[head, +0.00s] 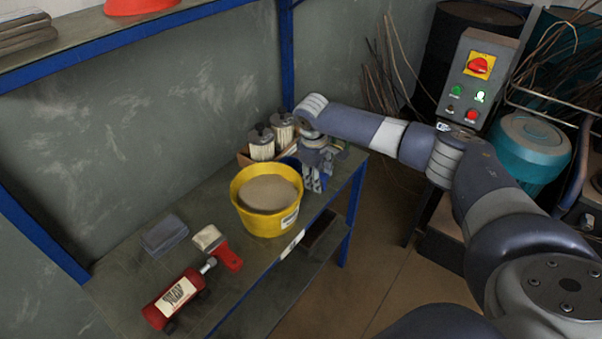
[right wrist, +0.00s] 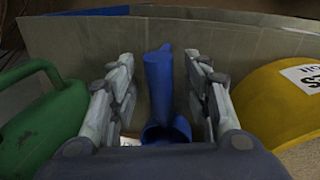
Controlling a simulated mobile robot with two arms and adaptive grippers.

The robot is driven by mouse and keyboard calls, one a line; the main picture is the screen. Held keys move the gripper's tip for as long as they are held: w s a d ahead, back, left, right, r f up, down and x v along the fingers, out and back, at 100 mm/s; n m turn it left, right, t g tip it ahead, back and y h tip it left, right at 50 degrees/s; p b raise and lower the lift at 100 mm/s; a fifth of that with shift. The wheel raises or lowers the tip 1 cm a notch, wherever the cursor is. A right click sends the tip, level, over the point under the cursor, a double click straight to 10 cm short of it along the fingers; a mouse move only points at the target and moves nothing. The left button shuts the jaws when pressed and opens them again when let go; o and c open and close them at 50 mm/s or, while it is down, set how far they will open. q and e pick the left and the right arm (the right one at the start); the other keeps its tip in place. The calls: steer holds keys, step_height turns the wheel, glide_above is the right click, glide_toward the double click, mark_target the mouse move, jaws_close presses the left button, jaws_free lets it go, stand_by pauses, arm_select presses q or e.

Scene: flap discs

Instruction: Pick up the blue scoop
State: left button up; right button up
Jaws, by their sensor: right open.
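The blue scoop (right wrist: 158,85) is in the right wrist view, between the two fingers of my right gripper (right wrist: 158,88). Its handle runs upward in the picture and its round cup is at the bottom, partly hidden by the gripper body. Gaps show between the fingers and the handle. In the head view my right gripper (head: 314,180) points down at the table's right end, just beside the yellow bucket, and mostly hides the scoop. My left gripper is not in view.
The yellow bucket (head: 262,222) of sandy material stands close on one side of the gripper. A green container with a handle (right wrist: 40,120) is close on the other. Filter canisters (head: 262,145) stand behind.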

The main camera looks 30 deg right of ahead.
jaws_close()
step_height(320, 180, up, 10)
steer(key=shift+r, duration=0.1)
stand_by(0.6)
